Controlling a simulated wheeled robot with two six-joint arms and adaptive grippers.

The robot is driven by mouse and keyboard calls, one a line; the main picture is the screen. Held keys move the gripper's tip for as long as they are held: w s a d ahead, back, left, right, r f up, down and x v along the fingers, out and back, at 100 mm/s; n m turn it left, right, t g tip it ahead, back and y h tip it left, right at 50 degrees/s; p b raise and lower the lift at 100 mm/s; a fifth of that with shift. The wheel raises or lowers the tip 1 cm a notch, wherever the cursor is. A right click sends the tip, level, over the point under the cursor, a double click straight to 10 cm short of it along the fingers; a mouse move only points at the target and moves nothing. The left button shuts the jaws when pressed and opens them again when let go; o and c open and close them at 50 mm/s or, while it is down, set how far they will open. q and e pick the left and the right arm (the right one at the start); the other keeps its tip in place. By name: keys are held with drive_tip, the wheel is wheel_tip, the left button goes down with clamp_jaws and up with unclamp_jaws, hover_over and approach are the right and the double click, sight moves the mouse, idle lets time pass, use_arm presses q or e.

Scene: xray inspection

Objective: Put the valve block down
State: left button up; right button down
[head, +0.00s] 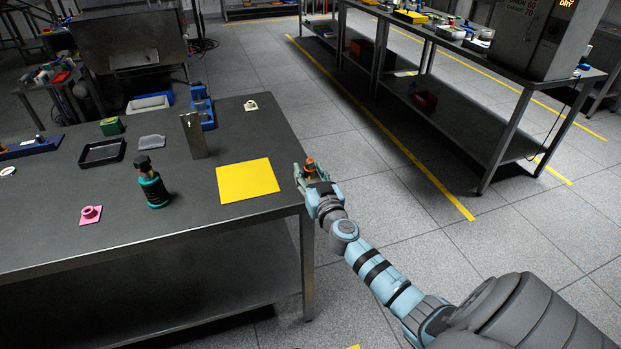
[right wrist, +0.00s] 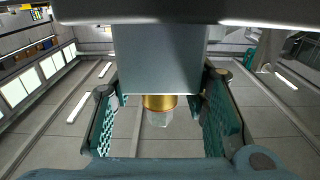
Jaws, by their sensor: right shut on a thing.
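My right gripper (head: 308,178) is just off the right edge of the table, beside the yellow mat. It is shut on the valve block, of which a small orange-brown part (head: 311,164) shows in the head view. In the right wrist view the valve block (right wrist: 158,62) is a grey block with a brass fitting and a clear end, between the teal finger pads of my right gripper (right wrist: 160,115). The yellow mat (head: 247,181) lies flat and bare near the table's right edge. My left gripper is not in view.
On the dark table (head: 110,235) stand a dark bottle with teal bands (head: 153,187), an upright metal block (head: 194,136), a black tray (head: 102,153) and a pink flanged part (head: 91,214). A blue fixture (head: 203,108) is behind. Open floor lies right of the table.

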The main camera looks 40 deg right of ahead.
drive_tip(key=shift+r, duration=0.1)
wheel_tip(320, 180, up, 11)
drive_tip(key=p, duration=0.7)
wheel_tip(320, 180, up, 9)
drive_tip(key=p, duration=0.3)
drive_tip(key=a+r+n+t+y, duration=0.1)
drive_tip(key=a+r+n+y, duration=0.2)
drive_tip(key=a+r+y, duration=0.35)
drive_tip(key=s+a+f+n+g+y, duration=0.15)
drive_tip(key=s+a+n+y, duration=0.5)
drive_tip(key=s+a, duration=0.8)
drive_tip(key=s+a+f+y, duration=0.2)
drive_tip(key=s+a+f, duration=0.1)
drive_tip(key=s+f, duration=0.2)
drive_tip(key=shift+s+f+g, duration=0.15)
drive_tip(key=shift+s+g, duration=0.1)
drive_tip(key=shift+g, duration=0.1)
drive_tip(key=shift+a, duration=0.15)
